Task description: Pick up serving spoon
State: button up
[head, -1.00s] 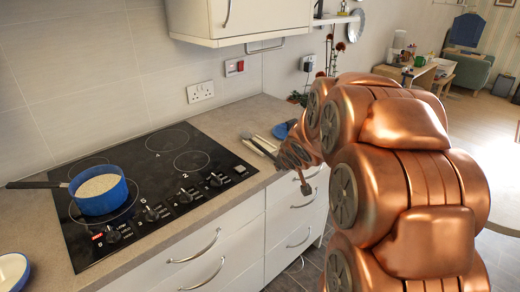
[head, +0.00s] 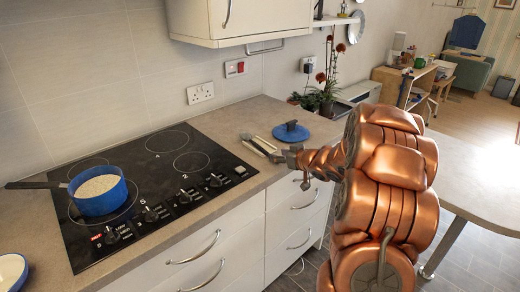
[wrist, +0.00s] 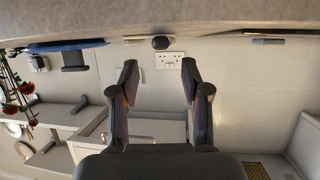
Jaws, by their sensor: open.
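Slim utensils (head: 262,144) lie on the worktop right of the hob in the head view; I cannot tell for sure which is the serving spoon. In the wrist view, which looks upside down, a dark rounded end (wrist: 161,42) shows at the worktop edge, between and beyond my fingertips. It may be the spoon's handle. My gripper (wrist: 160,75) is open and empty, with two dark fingers apart. In the head view my gripper (head: 283,156) is at the worktop's front edge, close to the utensils, its fingers hard to make out.
A blue lid (head: 291,131) lies just behind the utensils. A blue pan (head: 98,190) with pale contents stands on the black hob (head: 150,170). Drawers (head: 295,220) lie below the worktop. A flowering plant (head: 328,85) stands at the back right. A flat thin object (wrist: 268,40) shows in the wrist view.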

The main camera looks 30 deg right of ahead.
aim_at(268, 153)
jog(key=shift+p+x, duration=0.4)
jog(key=shift+x, duration=2.35)
jog(key=shift+a, duration=0.1)
jog(key=shift+c, duration=0.4)
grip_shut()
